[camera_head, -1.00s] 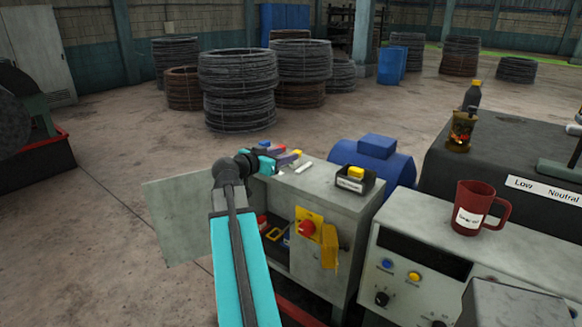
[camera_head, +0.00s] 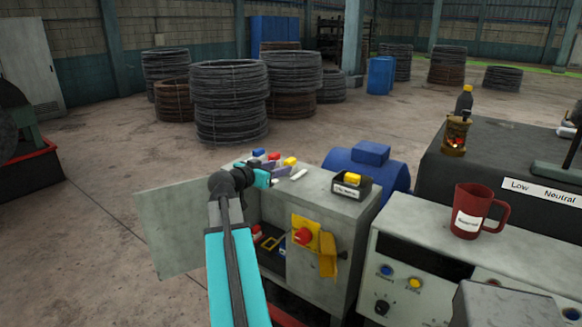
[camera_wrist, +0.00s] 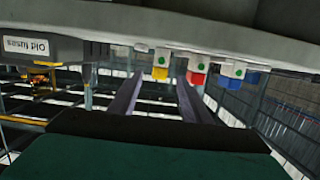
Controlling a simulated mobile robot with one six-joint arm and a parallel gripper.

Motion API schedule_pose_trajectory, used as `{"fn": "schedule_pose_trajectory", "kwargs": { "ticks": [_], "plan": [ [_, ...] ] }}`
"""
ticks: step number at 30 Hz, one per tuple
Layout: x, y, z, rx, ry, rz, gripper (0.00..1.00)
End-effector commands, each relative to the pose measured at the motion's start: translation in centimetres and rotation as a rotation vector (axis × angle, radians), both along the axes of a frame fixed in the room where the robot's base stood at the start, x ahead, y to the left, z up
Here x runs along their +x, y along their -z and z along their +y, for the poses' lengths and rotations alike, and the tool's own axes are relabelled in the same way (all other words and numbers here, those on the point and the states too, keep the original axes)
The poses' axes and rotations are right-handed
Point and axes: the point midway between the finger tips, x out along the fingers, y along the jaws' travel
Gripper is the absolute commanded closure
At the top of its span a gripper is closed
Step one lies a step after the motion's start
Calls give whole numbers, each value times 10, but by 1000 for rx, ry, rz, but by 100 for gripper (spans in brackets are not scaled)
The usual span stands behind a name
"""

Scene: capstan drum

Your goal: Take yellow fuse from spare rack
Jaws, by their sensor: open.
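The yellow fuse (camera_head: 290,161) stands at the right end of a row on top of the grey cabinet, beside a red fuse (camera_head: 274,156) and a blue fuse (camera_head: 258,153). In the wrist view, which looks upside down, the yellow fuse (camera_wrist: 160,73) with its white end and green dot appears between the two finger lines. My gripper (camera_head: 284,168) is open and empty, close to the row on the near side; its fingers also show in the wrist view (camera_wrist: 158,85). I cannot tell whether a finger touches the fuse. The rack itself is mostly hidden.
A black bin (camera_head: 350,190), labelled "Old fuses" in the wrist view (camera_wrist: 38,46), holds a yellow piece on the cabinet top (camera_head: 318,190). The cabinet door (camera_head: 180,232) hangs open at left. A red switch handle (camera_head: 303,236) is on its front. A red mug (camera_head: 470,211) stands at right.

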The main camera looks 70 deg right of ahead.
Motion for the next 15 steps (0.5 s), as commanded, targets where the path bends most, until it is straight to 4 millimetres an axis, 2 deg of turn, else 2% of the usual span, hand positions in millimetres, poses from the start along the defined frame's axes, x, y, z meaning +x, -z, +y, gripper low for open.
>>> {"fn": "schedule_pose_trajectory", "kwargs": {
  "ticks": [9, 15],
  "plan": [
    [-11, 7, -45, 1, 3, 0, 56],
    [-16, 11, -60, 1, 2, 0, 56]
  ]
}}
